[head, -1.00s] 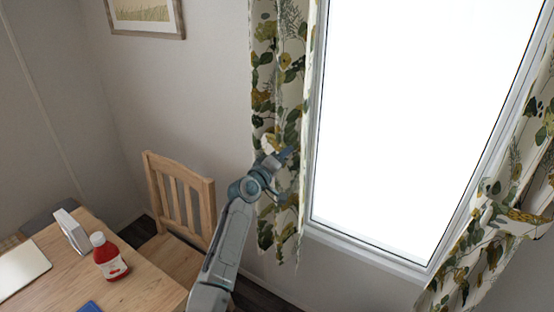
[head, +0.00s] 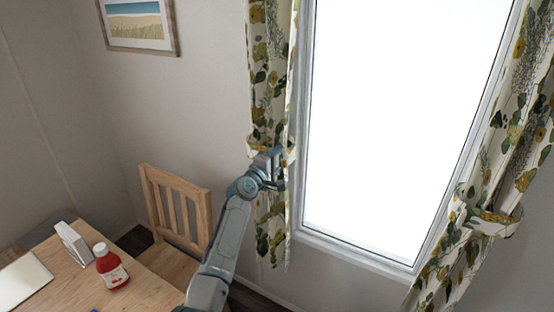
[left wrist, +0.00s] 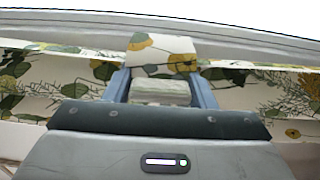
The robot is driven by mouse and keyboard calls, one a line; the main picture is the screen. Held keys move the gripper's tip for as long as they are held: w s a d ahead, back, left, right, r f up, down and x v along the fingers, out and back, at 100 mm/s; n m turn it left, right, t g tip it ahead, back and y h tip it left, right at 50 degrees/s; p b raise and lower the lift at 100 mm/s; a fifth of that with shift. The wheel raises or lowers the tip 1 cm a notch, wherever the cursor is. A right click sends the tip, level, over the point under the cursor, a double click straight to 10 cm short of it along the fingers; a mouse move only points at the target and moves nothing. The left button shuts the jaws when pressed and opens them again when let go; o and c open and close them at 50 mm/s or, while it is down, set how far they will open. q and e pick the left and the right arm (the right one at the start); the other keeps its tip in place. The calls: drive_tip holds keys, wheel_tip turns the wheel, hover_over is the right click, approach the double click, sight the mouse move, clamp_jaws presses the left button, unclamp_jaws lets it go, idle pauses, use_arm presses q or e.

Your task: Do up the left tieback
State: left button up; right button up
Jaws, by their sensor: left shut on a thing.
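The left curtain (head: 268,75), pale with green leaves and yellow flowers, hangs at the left side of the window. The left tieback (head: 258,146) is a band of the same fabric at the curtain's lower half. My left gripper (head: 272,168) is at the curtain's front, at the height of the band. In the left wrist view, the patterned tieback (left wrist: 162,55) runs between the two blue-grey fingers, and the gripper is shut on it. Whether its ends meet is hidden. My right gripper is out of view.
The right curtain (head: 515,120) is gathered by its own tieback (head: 492,222). A bright window (head: 390,110) lies between the curtains. Below left are a wooden chair (head: 178,215) and a table (head: 150,293) with a red bottle (head: 111,266).

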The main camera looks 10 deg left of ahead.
use_arm(q)
drive_tip(key=o, duration=1.3)
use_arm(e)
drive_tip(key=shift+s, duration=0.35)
use_arm(q)
drive_tip(key=shift+s+a+f, duration=0.1)
drive_tip(key=shift+s+a, duration=0.1)
drive_tip(key=shift+s, duration=0.3)
drive_tip(key=b+v, duration=0.1)
drive_tip(key=v, duration=0.8)
drive_tip(key=shift+s+a+b, duration=0.1)
drive_tip(key=shift+s+b, duration=0.2)
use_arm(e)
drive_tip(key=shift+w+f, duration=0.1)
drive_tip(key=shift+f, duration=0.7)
